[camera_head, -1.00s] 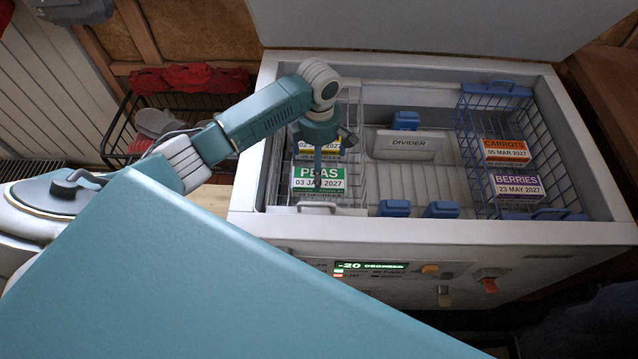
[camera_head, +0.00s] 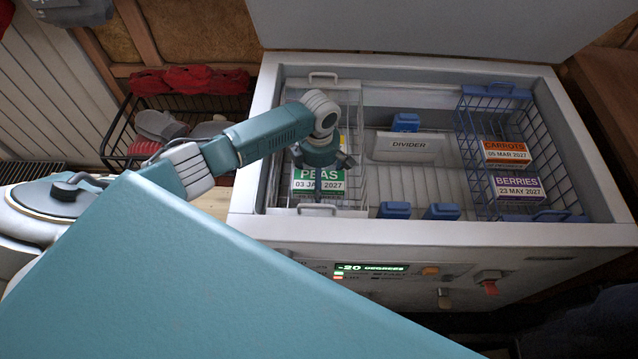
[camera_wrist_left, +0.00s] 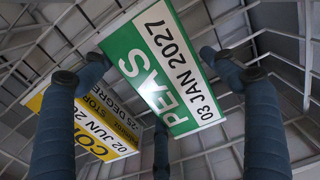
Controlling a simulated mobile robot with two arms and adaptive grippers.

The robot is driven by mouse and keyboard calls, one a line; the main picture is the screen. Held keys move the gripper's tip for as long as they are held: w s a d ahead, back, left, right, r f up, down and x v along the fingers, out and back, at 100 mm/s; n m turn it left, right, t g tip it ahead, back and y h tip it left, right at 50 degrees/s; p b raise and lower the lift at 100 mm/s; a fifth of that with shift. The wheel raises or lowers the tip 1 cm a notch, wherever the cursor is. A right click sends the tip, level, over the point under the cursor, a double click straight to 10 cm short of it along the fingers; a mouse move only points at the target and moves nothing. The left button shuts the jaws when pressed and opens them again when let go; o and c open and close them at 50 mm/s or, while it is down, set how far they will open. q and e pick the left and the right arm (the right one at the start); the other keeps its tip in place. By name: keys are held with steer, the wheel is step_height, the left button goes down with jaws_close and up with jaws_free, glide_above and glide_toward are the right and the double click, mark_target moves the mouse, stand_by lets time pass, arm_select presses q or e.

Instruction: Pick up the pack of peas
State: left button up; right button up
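The pack of peas (camera_head: 315,187) has a green and white label reading PEAS, 03 JAN 2027. It lies in the freezer's left wire basket (camera_head: 352,190), and my left gripper partly hides it in the head view. My left gripper (camera_head: 322,168) is over the pack. In the left wrist view, the fingers of that gripper (camera_wrist_left: 155,75) are spread wide, with the pack of peas (camera_wrist_left: 165,70) between them and no clear grip on it. A yellow-labelled pack (camera_wrist_left: 85,120) lies beside the peas. My right gripper is not in view.
The freezer (camera_head: 425,232) is open. A blue basket (camera_head: 495,90) at right holds carrots (camera_head: 506,152) and berries (camera_head: 519,186). The basket walls stand close around my left gripper.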

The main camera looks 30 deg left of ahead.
arm_select(q)
steer(key=c, duration=0.8)
steer(key=shift+c, duration=1.2)
steer(key=shift+r, duration=0.1)
